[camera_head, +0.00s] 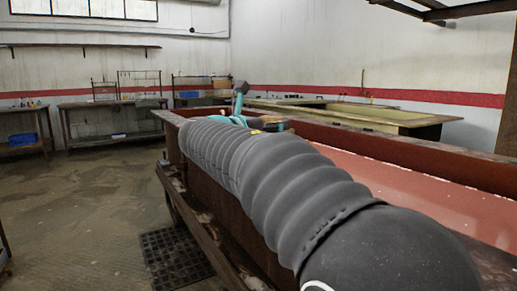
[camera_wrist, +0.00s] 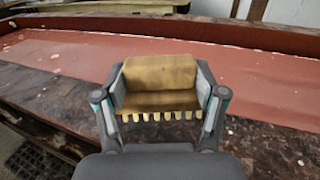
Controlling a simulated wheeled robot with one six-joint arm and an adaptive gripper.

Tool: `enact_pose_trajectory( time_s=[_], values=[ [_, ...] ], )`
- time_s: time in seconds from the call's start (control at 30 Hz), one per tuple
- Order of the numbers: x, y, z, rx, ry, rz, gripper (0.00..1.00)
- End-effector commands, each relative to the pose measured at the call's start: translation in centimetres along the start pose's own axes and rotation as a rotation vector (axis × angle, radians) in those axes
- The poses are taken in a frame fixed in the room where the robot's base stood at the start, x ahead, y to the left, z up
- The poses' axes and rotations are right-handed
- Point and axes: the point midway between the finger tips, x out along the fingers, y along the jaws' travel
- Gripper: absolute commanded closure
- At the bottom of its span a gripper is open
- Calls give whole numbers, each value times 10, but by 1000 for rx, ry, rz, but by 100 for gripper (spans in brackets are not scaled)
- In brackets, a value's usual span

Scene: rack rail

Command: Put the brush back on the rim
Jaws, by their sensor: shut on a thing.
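In the wrist view the brush (camera_wrist: 158,75) has a tan-brown block and a row of short pale bristles along its near lower edge. My gripper (camera_wrist: 160,88) is shut on it, one finger against each end. The brush appears above the near rim (camera_wrist: 268,143) of a trough with a red interior; I cannot tell whether it touches the rim. In the head view my gripper (camera_head: 240,112) shows as teal and dark parts over the trough's far end, partly hidden by my sleeved arm. The brush is not clearly visible there.
The trough's red interior (camera_head: 440,195) lies to the right of my arm. A second, yellowish vat (camera_head: 350,113) stands behind it. A dark floor grate (camera_head: 175,258) is at the trough's left foot. Benches (camera_head: 110,125) line the back wall, and the floor at left is open.

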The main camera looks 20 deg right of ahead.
Motion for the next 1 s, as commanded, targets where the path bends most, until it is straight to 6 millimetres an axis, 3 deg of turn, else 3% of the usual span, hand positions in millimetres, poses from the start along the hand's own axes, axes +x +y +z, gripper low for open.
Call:
enact_pose_trajectory(
  time_s=[0.2, 0.33, 0.47, 0.77, 1.0],
  values=[
    [25, 30, -23, -2, 0, -2, 97],
    [32, 38, -30, -1, 0, -2, 97],
    [34, 40, -34, 0, 0, -1, 97],
    [33, 40, -70, -2, 0, -1, 97],
    [33, 40, -71, 1, -1, 0, 97]
  ],
)
